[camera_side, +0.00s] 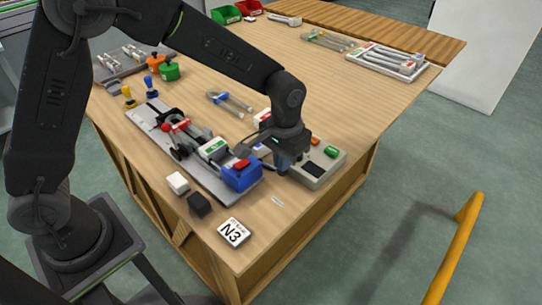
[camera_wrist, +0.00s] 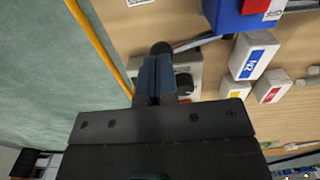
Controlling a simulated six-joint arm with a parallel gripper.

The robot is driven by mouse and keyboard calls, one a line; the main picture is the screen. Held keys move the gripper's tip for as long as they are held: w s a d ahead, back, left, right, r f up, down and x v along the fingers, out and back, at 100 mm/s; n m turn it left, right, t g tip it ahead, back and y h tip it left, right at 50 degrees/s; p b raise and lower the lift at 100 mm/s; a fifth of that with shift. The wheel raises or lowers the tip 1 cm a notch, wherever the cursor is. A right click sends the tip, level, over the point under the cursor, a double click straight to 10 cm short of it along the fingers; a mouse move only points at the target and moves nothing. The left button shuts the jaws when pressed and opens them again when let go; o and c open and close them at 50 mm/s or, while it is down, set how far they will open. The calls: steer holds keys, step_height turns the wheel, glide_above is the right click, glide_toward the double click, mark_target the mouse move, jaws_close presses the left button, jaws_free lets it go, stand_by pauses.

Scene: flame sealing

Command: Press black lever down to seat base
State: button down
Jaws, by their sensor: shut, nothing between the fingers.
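The black lever shows in the wrist view as a round black knob (camera_wrist: 160,48) on a thin grey rod running right toward the blue block (camera_wrist: 228,14) with a red top. In the side view the blue block (camera_side: 241,178) sits at the near end of the grey fixture plate (camera_side: 205,180). My gripper (camera_wrist: 152,72) is shut and empty, its fingertips close to the knob; I cannot tell whether they touch. In the side view my gripper (camera_side: 283,162) points down beside the blue block and hides the lever's end.
A grey device (camera_side: 325,160) with a green button stands just right of my gripper. White boxes with blue (camera_wrist: 253,55) and red (camera_wrist: 272,86) labels stand close by.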

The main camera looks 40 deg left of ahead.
steer(key=shift+f, duration=0.2)
steer(key=shift+d+f, duration=0.15)
steer(key=shift+f, duration=0.7)
steer(key=shift+r, duration=0.15)
stand_by(0.5)
steer(key=shift+a+r, duration=0.25)
steer(key=shift+r, duration=1.15)
steer(key=shift+a+r, duration=0.2)
steer(key=shift+r, duration=1.2)
steer(key=shift+a+r, duration=0.25)
steer(key=shift+r, duration=1.35)
